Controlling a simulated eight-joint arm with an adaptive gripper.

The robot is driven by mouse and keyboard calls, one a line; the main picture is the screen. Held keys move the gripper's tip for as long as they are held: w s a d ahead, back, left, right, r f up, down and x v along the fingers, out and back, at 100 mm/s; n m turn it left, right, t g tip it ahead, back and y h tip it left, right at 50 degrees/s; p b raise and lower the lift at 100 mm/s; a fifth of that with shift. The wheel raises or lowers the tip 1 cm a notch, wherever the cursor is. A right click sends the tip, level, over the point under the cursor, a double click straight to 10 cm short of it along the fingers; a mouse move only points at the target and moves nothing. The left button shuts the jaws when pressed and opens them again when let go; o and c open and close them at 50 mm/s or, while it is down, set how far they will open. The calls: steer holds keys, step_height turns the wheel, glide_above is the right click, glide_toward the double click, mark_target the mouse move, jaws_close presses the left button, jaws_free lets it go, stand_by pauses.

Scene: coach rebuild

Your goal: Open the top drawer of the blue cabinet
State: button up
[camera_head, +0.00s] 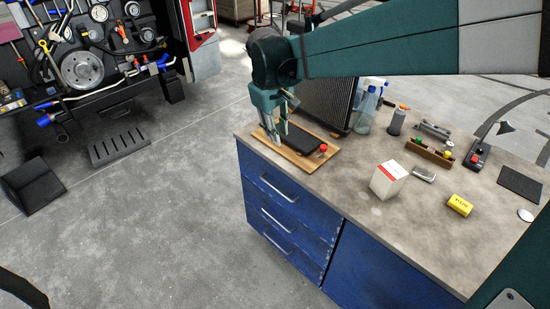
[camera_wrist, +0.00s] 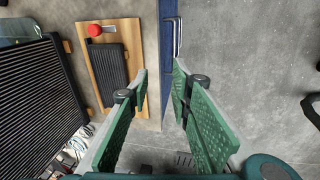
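The blue cabinet (camera_head: 345,235) stands under a worn grey worktop in the head view. Its top drawer (camera_head: 262,179) is at the upper left of the front and looks closed, with a silver bar handle (camera_head: 278,190). In the wrist view, bar handles (camera_wrist: 174,36) show along the blue front edge (camera_wrist: 166,40), beyond my fingertips. My gripper (camera_head: 279,138) is above the worktop's left end, by the wooden board. In the wrist view my gripper (camera_wrist: 160,72) has its two green fingers apart with nothing between them, and the handles are apart from them.
A wooden board (camera_head: 292,160) with a dark block and red knob lies beside my gripper. A black radiator (camera_head: 328,103) and bottles (camera_head: 366,108) stand behind. A white box (camera_head: 388,179) and yellow box (camera_head: 460,204) sit further right. Floor before the drawers is clear.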

steer(key=w+a+f, duration=0.1)
steer(key=w+a, duration=0.1)
glide_toward(276, 189)
steer(key=shift+w+a+n, duration=0.25)
steer(key=shift+n, duration=0.05)
stand_by(0.4)
steer(key=shift+w+d+f+b, duration=0.15)
steer(key=shift+d+f, duration=0.05)
steer(key=shift+f, duration=1.05)
steer(key=shift+w+d+f+b, duration=0.15)
steer(key=shift+d+f, duration=0.05)
steer(key=shift+f, duration=1.1)
steer(key=shift+w+d+f+b, duration=0.15)
steer(key=shift+w+f, duration=0.05)
steer(key=shift+f, duration=1.05)
steer(key=shift+c, duration=0.5)
jaws_close()
